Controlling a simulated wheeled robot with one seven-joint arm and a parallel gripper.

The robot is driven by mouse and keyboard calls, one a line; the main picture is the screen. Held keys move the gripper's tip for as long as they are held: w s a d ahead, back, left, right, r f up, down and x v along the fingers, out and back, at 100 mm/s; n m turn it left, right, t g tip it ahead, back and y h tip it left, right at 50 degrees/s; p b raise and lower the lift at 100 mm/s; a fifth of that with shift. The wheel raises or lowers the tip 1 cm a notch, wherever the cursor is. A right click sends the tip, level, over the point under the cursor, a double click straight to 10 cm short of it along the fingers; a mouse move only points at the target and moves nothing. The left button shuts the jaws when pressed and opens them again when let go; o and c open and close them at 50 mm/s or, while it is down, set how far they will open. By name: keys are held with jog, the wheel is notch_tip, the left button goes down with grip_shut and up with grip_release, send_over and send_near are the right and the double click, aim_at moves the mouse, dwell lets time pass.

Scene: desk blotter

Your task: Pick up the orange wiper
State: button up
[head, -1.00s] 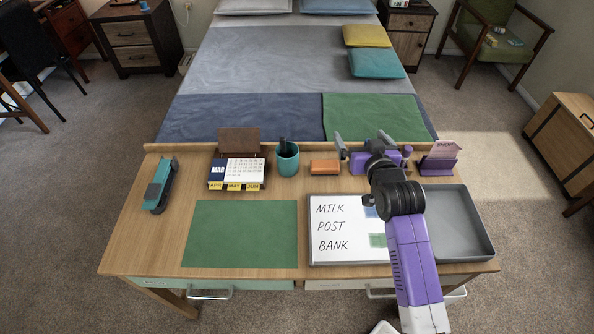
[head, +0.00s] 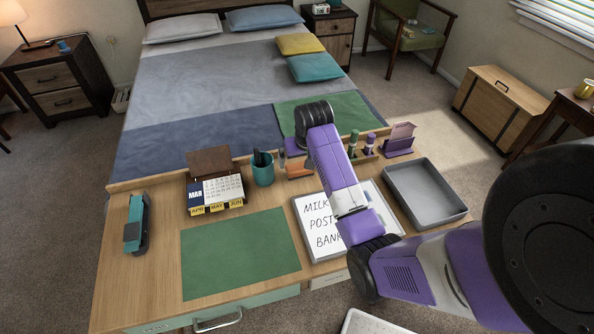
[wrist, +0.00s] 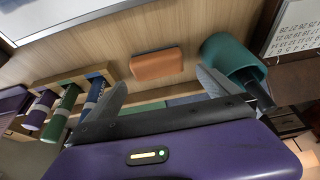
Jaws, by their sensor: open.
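The orange wiper (wrist: 157,64) is a small block with a dark underside. It lies on the wooden desk between the teal pen cup (wrist: 228,56) and the marker rack (wrist: 58,88). In the head view, only part of the wiper (head: 298,173) shows beside my arm. My gripper (wrist: 161,92) is open and empty, its two grey fingers apart. In the wrist view the wiper appears between and beyond the fingertips, with no contact visible. In the head view my arm hides most of the gripper.
The cup (head: 263,168) stands close to one finger, the rack of markers (head: 362,150) near the other. A whiteboard (head: 322,232), a grey tray (head: 424,192), a calendar (head: 215,192) and a teal stapler (head: 138,224) are also on the desk. The green blotter (head: 238,255) is bare.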

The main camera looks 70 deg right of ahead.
aim_at(300, 166)
jog(key=shift+x, duration=3.1)
jog(key=shift+s, duration=0.2)
jog(key=c, duration=1.2)
notch_tip(300, 166, up, 20)
